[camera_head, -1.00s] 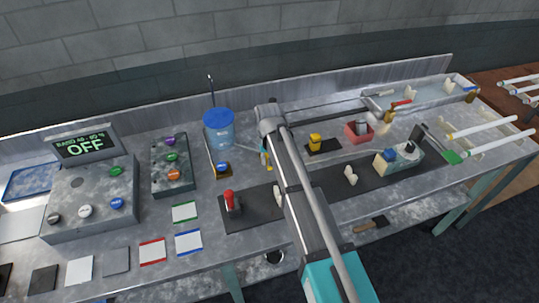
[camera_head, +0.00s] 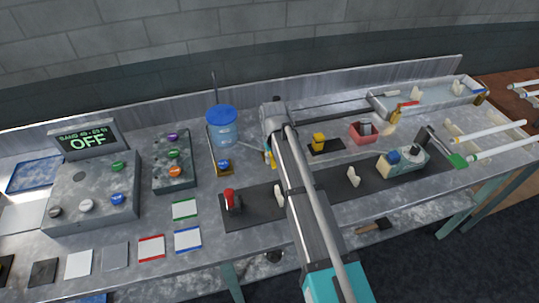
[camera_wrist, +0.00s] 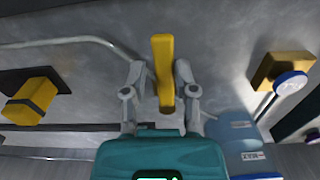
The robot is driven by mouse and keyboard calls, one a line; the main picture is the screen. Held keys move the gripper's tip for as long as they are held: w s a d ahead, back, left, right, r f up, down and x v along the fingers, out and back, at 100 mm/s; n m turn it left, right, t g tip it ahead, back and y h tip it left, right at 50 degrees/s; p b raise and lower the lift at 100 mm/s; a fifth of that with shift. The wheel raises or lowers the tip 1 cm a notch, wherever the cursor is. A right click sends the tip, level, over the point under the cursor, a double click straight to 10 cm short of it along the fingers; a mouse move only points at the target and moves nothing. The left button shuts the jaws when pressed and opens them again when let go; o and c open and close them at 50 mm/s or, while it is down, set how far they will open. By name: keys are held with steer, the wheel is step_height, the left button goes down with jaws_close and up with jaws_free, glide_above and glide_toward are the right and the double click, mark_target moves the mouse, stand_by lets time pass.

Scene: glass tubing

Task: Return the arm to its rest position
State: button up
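My arm reaches across the bench in the head view, and its upper link hides most of my gripper there. In the wrist view my gripper (camera_wrist: 160,78) has its two grey fingers apart. A slim yellow piece (camera_wrist: 163,60) shows between them, with a narrow gap visible on at least the left side. Whether it touches the right finger is unclear.
A blue bucket (camera_head: 222,130) stands just left of the arm, by a blue-knobbed holder (camera_head: 223,165). A yellow block (camera_head: 318,141) and red container (camera_head: 362,132) are to the right. Control boxes (camera_head: 92,190) fill the left; white tubes (camera_head: 490,135) lie at the far right.

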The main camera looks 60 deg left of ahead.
steer(key=o, duration=0.3)
steer(key=shift+w, duration=0.1)
steer(key=shift+s, duration=0.3)
